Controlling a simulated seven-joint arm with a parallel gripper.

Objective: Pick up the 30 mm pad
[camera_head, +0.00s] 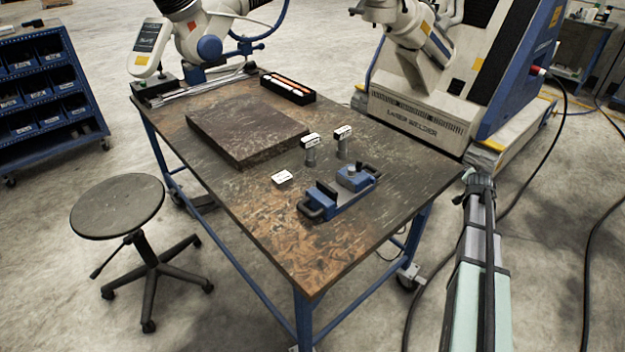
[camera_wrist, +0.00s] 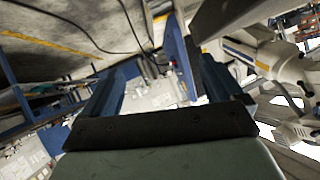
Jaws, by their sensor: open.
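The labels are too small to read, so I cannot tell which is the 30 mm pad. My gripper (camera_wrist: 160,78) is open and empty in the wrist view, its two fingers spread apart. In the head view my arm is at the right, off the table's edge and away from these pieces. The wrist view shows none of them.
A blue clamp (camera_head: 324,197) stands right of the low white piece. A thick dark plate (camera_head: 245,128) lies behind to the left. A black tray (camera_head: 288,96) sits farther back. The table's front corner (camera_head: 300,255) is clear.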

